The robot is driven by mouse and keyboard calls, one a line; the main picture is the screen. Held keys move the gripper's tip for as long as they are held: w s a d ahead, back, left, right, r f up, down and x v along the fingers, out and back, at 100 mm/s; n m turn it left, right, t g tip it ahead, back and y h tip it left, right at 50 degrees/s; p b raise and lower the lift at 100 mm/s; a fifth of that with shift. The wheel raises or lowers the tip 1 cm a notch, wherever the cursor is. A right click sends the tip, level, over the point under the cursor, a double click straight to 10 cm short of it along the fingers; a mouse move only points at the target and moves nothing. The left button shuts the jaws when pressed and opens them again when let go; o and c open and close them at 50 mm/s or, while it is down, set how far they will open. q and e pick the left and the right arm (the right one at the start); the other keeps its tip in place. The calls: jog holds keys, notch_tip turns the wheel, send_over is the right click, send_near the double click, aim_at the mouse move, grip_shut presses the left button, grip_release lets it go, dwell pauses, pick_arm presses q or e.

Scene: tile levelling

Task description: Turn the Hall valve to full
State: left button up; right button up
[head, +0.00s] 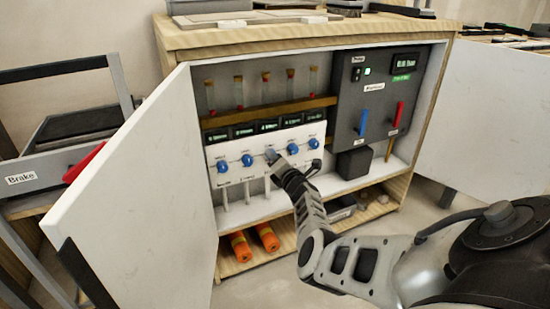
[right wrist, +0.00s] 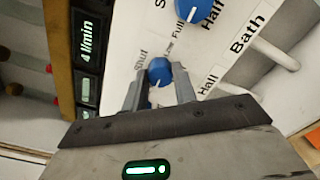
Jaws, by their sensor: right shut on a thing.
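The Hall valve is a blue knob (right wrist: 159,72) on a white panel (head: 232,152). In the right wrist view the "Hall" label is beside it, and "Shut" and "Full" are printed around it. My right gripper (right wrist: 158,90) is shut on this knob, one finger on each side. In the head view my right gripper (head: 273,158) is at the middle of the row of blue knobs and hides the held one. The Bath valve knob (right wrist: 193,14) is close by in the wrist view. I cannot clearly read the held knob's setting. My left gripper is not in view.
Other blue knobs (head: 248,160) flank my gripper. Dark displays (head: 218,135) and glass tubes sit above. A grey control box (head: 382,90) with blue and red levers is to the right. The left cabinet door (head: 130,190) stands open. Orange cylinders (head: 268,238) lie below.

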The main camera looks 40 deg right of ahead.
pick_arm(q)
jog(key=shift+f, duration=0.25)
pick_arm(e)
jog(key=o, duration=1)
pick_arm(q)
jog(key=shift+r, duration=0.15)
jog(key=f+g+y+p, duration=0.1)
jog(key=p, duration=0.1)
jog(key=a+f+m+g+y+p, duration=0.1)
jog(key=p, duration=0.2)
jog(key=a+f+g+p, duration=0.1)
jog(key=p, duration=0.2)
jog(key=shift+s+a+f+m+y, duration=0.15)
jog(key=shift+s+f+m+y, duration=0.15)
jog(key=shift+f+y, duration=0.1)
pick_arm(e)
jog(key=v, duration=1.6)
jog(key=shift+d, duration=0.1)
